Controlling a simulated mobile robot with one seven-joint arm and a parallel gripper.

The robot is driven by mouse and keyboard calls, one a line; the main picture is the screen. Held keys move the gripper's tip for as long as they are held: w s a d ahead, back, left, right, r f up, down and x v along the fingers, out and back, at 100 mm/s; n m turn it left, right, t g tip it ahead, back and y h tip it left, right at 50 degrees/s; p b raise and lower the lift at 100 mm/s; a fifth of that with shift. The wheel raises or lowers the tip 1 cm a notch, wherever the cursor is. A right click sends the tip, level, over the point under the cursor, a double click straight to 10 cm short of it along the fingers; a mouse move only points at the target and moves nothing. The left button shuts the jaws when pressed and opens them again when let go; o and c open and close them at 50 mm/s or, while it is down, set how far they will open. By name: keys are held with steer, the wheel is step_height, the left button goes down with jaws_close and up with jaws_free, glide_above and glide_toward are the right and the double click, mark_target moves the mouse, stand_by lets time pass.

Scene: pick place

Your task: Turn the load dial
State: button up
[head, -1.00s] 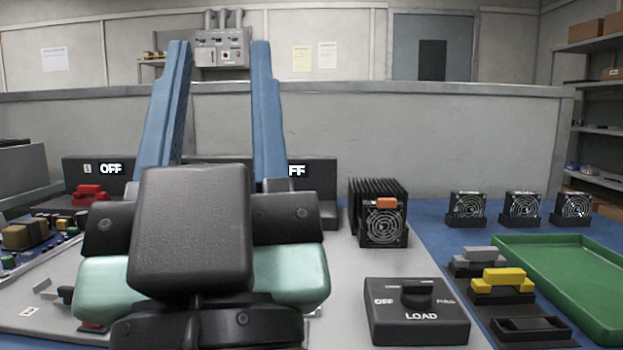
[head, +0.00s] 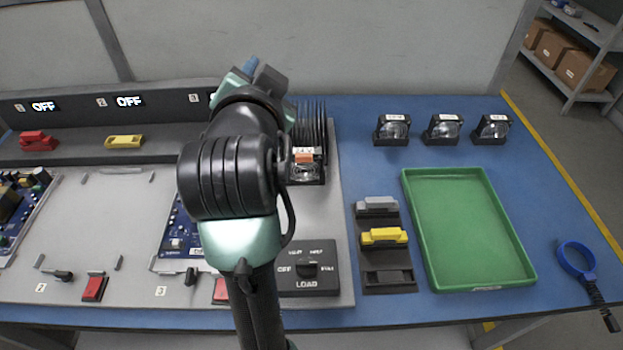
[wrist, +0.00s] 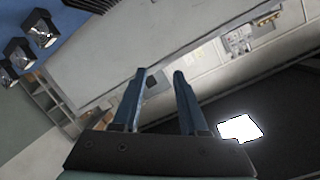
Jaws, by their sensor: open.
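The load dial (head: 307,269) is a dark knob on a black box (head: 308,288) marked OFF and LOAD, at the front right of the grey panel in the head view. My gripper shows in the wrist view (wrist: 158,85), its two blue fingers apart with nothing between them. In the head view my arm rises left of the dial box and hides most of the gripper; only a bit of blue finger shows near the top. The gripper is beyond the box, away from the dial and not touching it.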

steer(key=a+f+m+g+p, duration=0.1)
steer(key=f+m+g+p, duration=0.15)
steer(key=p, duration=0.25)
steer(key=m+g+h+p, duration=0.4)
steer(key=m+g+p, duration=0.4)
steer(key=g+p, duration=0.8)
glide_toward(306, 263)
steer(key=s+f+t+b, duration=0.1)
steer(key=b, duration=0.1)
steer(key=d+f+t+b, duration=0.1)
steer(key=f+b, duration=0.1)
steer(key=s+f+t+b, duration=0.1)
steer(key=b, duration=0.1)
steer(key=shift+s+d+f, duration=0.25)
steer(key=shift+s+f, duration=0.05)
steer(key=shift+f, duration=0.05)
steer(key=shift+x, duration=1.2)
steer(key=shift+d, duration=0.15)
jaws_close()
steer(key=shift+r, duration=0.1)
